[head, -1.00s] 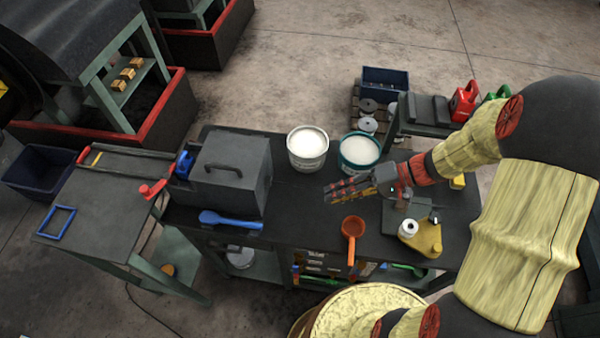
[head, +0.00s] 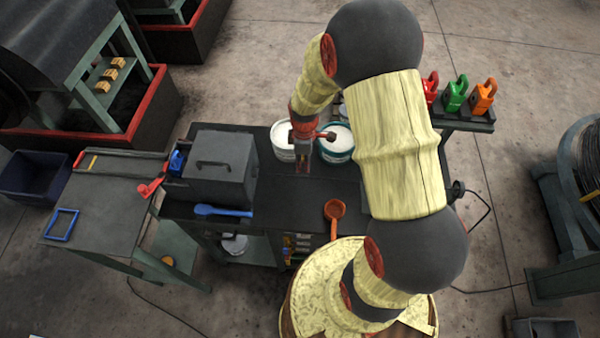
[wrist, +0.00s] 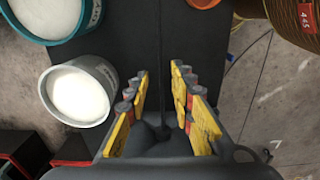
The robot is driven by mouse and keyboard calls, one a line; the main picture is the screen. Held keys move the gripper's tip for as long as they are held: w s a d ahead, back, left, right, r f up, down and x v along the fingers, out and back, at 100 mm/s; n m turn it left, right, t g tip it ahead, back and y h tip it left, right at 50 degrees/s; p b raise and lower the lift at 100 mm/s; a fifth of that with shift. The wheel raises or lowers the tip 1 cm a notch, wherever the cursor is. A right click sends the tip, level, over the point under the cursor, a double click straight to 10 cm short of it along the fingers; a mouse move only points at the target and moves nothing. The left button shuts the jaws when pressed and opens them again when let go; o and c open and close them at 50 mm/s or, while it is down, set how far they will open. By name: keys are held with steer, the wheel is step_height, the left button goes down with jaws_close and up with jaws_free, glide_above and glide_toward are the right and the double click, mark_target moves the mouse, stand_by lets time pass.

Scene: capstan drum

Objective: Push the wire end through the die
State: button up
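My gripper (head: 302,168) hangs over the dark bench, in front of the white bucket and beside the teal-rimmed one. In the wrist view, its yellow-padded fingers (wrist: 160,72) stand apart. A thin dark line runs between them; I cannot tell whether it is wire or part of the bench. I cannot make out the die or a wire end. A grey box with a handle (head: 218,165) stands on the bench's left part. My arm hides the bench's right part.
The white bucket (head: 284,137) and teal-rimmed bucket (head: 338,145) stand at the bench's back. A blue tool (head: 222,211) and an orange ladle (head: 334,211) lie at its front. Coloured padlock-shaped items (head: 455,95) stand on a shelf at right. A large wire coil (head: 590,160) stands far right.

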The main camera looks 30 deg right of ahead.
step_height(320, 180, down, 7)
steer(key=shift+p, duration=0.45)
steer(key=shift+c, duration=0.7)
steer(key=c, duration=0.4)
jaws_close()
